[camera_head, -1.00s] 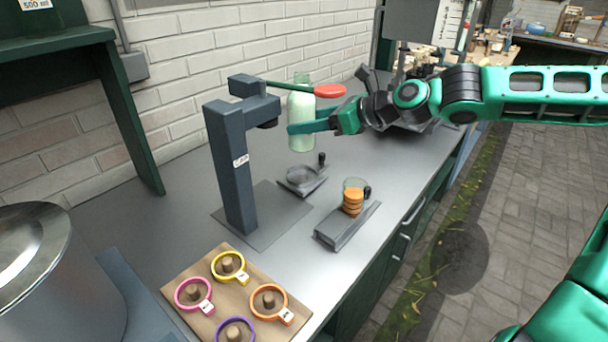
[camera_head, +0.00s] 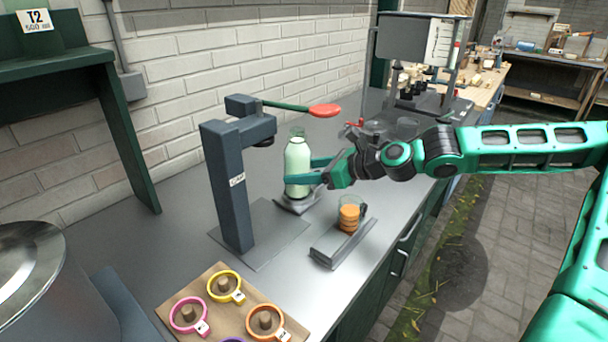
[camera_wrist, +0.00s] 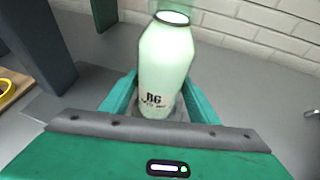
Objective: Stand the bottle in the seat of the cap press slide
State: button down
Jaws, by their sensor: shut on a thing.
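The bottle (camera_head: 298,163) is pale green and upright, with a dark-rimmed open mouth. My gripper (camera_head: 303,178) is shut on its lower body. In the wrist view the bottle (camera_wrist: 167,68) stands between the fingers of my gripper (camera_wrist: 150,98) and shows the marking "BG". The cap press (camera_head: 232,185) is a dark grey post with a red-knobbed lever, left of the bottle. Its slide seat (camera_head: 297,205) lies right under the bottle, mostly hidden by it. I cannot tell whether the bottle's base touches the seat.
A small grey stand (camera_head: 343,242) with a clear tube of orange caps (camera_head: 349,214) is to the right. A wooden board (camera_head: 215,284) with coloured rings lies in front. A metal pot (camera_head: 40,285) is at front left. The bench behind the bottle is partly clear.

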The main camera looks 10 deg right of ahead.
jog(key=c, duration=0.7)
grip_release()
jog(key=shift+w+d+f, duration=0.1)
jog(key=shift+d+f, duration=0.05)
jog(key=shift+f, duration=0.45)
jog(key=shift+r, duration=0.1)
jog(key=shift+s+d+r, duration=0.2)
jog(key=shift+d+r, duration=0.05)
jog(key=shift+d, duration=0.1)
jog(key=v, duration=1.1)
jog(key=shift+s+a+r, duration=0.1)
